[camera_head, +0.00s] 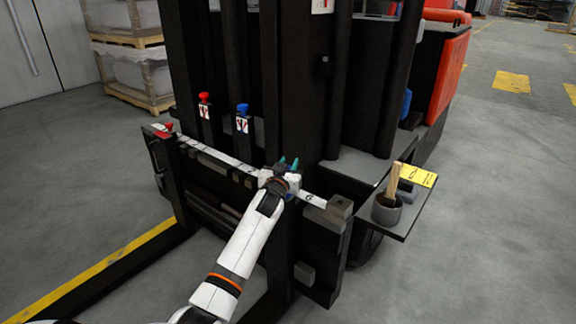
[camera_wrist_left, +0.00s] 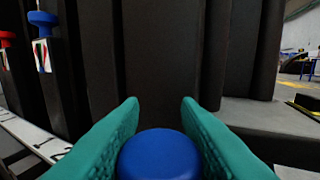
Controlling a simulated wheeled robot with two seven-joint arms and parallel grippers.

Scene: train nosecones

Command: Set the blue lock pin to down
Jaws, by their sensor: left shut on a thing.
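A blue round knob, which looks like the blue lock pin (camera_wrist_left: 160,155), sits between the teal fingers of my left gripper (camera_wrist_left: 160,110) in the left wrist view. My left gripper (camera_head: 288,163) is at the right part of the forklift's carriage bar in the head view, and is shut on this knob. The fingers hide the pin's shaft, so its height cannot be told. Another blue knob (camera_head: 242,108) with a labelled plate stands on the mast, left of my gripper; it also shows in the left wrist view (camera_wrist_left: 42,18). My right gripper is not in view.
A red knob (camera_head: 204,98) stands on the mast beside the second blue one. Another red knob (camera_head: 163,131) is at the carriage's left end. A side shelf (camera_head: 402,222) at right holds a dark cup (camera_head: 386,210). Dark mast columns stand close behind my gripper.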

